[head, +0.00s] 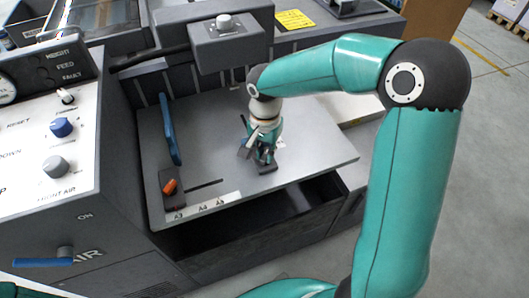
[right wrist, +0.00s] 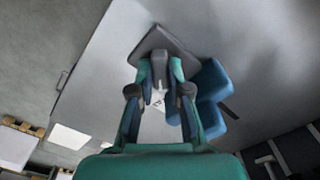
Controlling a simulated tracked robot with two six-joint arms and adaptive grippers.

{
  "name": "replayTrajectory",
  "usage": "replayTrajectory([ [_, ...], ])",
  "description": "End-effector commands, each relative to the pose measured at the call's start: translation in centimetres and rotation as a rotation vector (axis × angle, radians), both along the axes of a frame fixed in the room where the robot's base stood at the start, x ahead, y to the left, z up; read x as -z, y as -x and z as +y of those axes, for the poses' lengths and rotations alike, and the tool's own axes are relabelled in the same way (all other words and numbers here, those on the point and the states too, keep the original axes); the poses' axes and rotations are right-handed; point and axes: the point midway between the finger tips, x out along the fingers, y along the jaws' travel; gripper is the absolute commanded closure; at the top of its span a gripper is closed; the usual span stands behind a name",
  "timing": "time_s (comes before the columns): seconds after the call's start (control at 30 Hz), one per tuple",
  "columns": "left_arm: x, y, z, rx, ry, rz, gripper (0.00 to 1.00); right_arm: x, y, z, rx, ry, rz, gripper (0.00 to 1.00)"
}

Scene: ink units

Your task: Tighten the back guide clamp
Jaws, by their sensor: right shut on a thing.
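My right gripper (head: 264,155) reaches down onto the grey feed plate (head: 215,165). In the right wrist view my right gripper (right wrist: 160,78) is shut on a grey upright piece of a dark clamp (right wrist: 183,47), which I take to be the back guide clamp. The clamp's dark base (head: 268,170) shows just below the fingers in the head view; the fingers hide most of the rest. A blue guide piece (right wrist: 212,80) lies right beside the gripper in the wrist view. My left gripper is not in view.
A long blue guide (head: 169,130) stands at the plate's left, with an orange-levered clamp (head: 170,187) near the front corner. A control panel (head: 50,145) with knobs is at the left. A grey box (head: 231,45) overhangs the plate's back. An open dark bay lies below the plate's front.

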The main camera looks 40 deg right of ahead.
Motion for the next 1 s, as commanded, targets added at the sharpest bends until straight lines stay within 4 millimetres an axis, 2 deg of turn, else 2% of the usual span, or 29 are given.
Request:
replayTrajectory([
  [0.23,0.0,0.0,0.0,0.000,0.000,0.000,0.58,-0.1,-0.1,0.1,0.004,-0.003,-0.004,1.00],
  [0.27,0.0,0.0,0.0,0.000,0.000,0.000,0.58,-0.1,-0.1,0.1,0.004,-0.003,-0.004,0.80],
  [0.4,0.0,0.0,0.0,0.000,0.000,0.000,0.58,-0.1,-0.1,0.0,0.003,-0.002,-0.003,0.58],
  [0.77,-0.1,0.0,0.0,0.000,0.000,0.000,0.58,-0.3,-0.1,0.0,0.002,-0.001,-0.003,0.58],
  [0.87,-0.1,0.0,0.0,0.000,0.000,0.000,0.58,-1.2,-0.1,0.0,0.002,0.000,-0.004,0.58],
  [1.0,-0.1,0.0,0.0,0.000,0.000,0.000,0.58,-3.3,-0.1,0.0,0.002,-0.002,-0.007,0.58],
])
